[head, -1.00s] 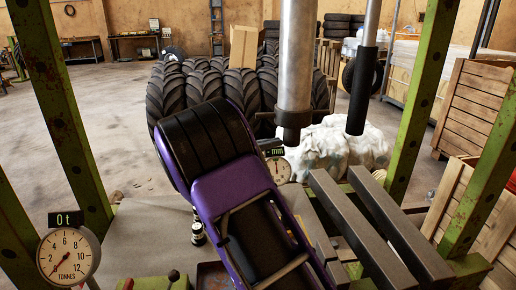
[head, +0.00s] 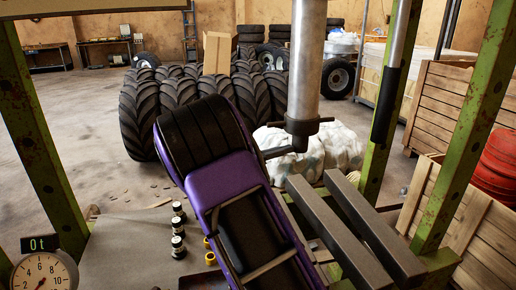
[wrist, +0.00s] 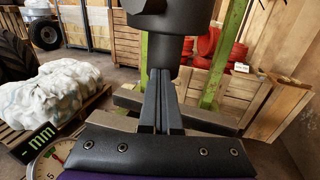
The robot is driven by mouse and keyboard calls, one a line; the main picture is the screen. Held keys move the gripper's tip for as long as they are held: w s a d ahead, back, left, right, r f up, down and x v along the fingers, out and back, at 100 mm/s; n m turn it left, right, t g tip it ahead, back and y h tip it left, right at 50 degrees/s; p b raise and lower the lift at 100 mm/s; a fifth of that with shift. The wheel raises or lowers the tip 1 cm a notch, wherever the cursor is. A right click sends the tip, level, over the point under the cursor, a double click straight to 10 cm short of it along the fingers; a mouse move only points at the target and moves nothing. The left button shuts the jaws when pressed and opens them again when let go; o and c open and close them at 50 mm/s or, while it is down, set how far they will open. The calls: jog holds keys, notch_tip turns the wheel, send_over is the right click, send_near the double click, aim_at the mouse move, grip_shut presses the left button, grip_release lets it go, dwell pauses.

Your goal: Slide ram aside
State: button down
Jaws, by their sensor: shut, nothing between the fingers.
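The ram (head: 306,60) is a thick silver cylinder hanging from above, with a dark lower end and a short side handle (head: 326,120). Its dark lower end (wrist: 165,45) fills the top middle of the wrist view. My gripper (wrist: 160,72) is shut and empty, its fingers together, with the tips at the ram's underside; whether they touch it I cannot tell. In the head view my purple arm hides most of the gripper, and a dark finger-like part (head: 280,153) shows beside the ram's lower end.
Two dark steel bars (head: 345,225) lie below and right of the ram. Green press posts (head: 470,130) stand at both sides. A slim rod (head: 390,85) overlaps the right back post. A dial gauge (head: 45,273) is at lower left. Wooden crates (head: 460,105) stand at right.

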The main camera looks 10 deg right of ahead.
jog(key=d, duration=1.3)
jog(key=shift+d+p, duration=0.4)
jog(key=shift+p, duration=0.05)
jog(key=shift+a, duration=0.2)
